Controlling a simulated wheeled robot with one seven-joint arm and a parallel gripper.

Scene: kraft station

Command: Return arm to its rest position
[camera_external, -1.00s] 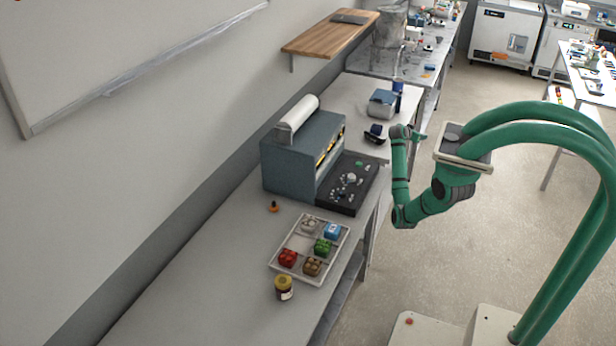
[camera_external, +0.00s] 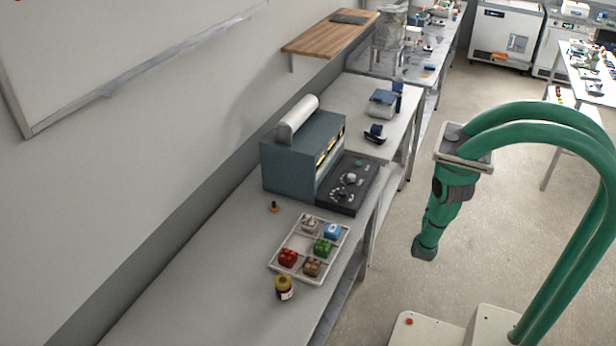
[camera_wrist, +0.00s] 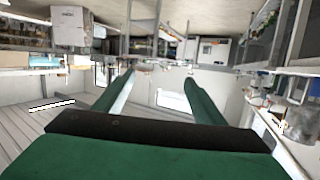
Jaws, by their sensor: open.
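My arm (camera_external: 440,212) hangs down from its mount in the external view, over open floor to the right of the bench. The gripper is open and empty, pointing out into the room, and touches nothing that I can see.
The long grey bench (camera_external: 190,275) runs along the wall. Clear floor (camera_external: 510,225) surrounds my arm.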

